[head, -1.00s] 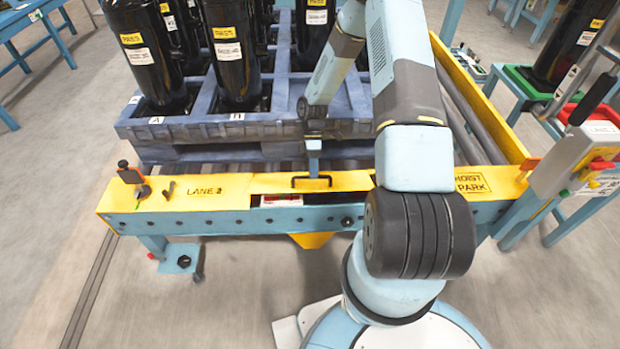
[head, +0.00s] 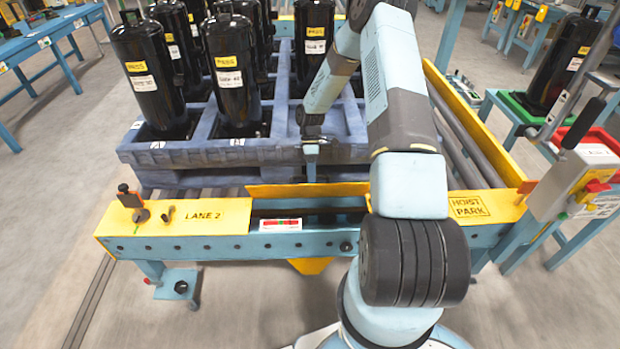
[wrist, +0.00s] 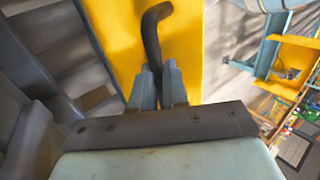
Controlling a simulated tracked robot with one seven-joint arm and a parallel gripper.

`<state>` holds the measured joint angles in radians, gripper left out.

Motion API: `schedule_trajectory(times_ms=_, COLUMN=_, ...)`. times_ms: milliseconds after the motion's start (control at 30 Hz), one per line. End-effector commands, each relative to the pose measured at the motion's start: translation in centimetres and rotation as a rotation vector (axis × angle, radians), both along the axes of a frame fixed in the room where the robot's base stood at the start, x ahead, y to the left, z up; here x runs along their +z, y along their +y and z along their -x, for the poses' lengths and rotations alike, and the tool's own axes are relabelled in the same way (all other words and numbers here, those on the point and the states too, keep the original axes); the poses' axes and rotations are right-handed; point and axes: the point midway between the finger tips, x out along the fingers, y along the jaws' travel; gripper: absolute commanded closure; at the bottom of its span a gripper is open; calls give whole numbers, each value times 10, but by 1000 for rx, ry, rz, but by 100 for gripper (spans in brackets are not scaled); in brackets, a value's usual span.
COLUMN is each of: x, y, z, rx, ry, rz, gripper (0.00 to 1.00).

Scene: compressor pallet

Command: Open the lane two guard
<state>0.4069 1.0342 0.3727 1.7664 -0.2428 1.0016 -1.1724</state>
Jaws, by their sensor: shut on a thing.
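The lane two guard is a yellow panel (head: 285,190) in the front rail, beside the LANE 2 lettering (head: 202,216). It is swung up and back, and a dark gap (head: 320,208) shows below it. My gripper (head: 311,178) is behind the raised panel on its far side. In the wrist view, my gripper's fingers (wrist: 158,88) are shut on the black handle (wrist: 153,35) of the yellow guard (wrist: 186,45). The handle is hidden in the head view. A small white label with red and green marks (head: 281,225) shows at the opening.
A blue pallet (head: 190,152) with several black compressors (head: 235,75) stands just behind the guard. A control box (head: 585,175) stands at the right. The floor at lower left is clear.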

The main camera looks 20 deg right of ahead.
Motion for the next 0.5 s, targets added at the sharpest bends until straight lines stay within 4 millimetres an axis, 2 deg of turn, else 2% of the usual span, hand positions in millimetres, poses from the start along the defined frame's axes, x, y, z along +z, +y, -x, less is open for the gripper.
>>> schedule_trajectory(times_ms=367, x=-5, y=-2, z=0, rx=-2, ry=-2, rz=1, gripper=100)
schedule_trajectory(times_ms=400, x=-5, y=-2, z=1, rx=-2, ry=-2, rz=1, gripper=82)
schedule_trajectory(times_ms=500, x=-4, y=-2, z=1, rx=-2, ry=-1, rz=1, gripper=72)
